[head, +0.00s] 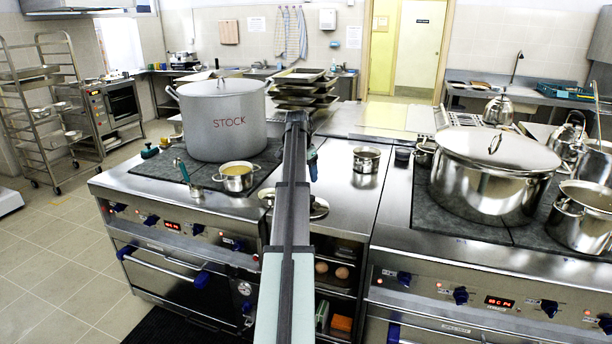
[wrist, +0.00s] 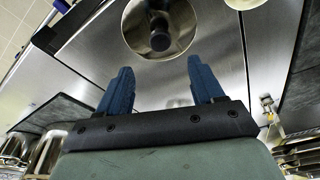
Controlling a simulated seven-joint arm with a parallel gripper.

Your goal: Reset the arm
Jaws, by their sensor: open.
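My gripper (wrist: 162,80) shows in the wrist view with its two blue fingers apart and nothing between them. Beyond the fingertips is a round shiny lid (wrist: 137,38) with a dark knob, lying on the steel worktop (wrist: 222,50). In the head view my arm reaches forward over the worktop between the two stoves. It hides part of the lid (head: 319,210) and most of my gripper; only a bit of blue (head: 312,163) shows at the arm's right side.
A large STOCK pot (head: 222,140) and a small pot of yellowish contents (head: 237,181) stand on the left stove. A small steel pot (head: 366,159) stands right of the arm. A big lidded pot (head: 490,185) stands on the right stove. Stacked trays (head: 303,76) are behind.

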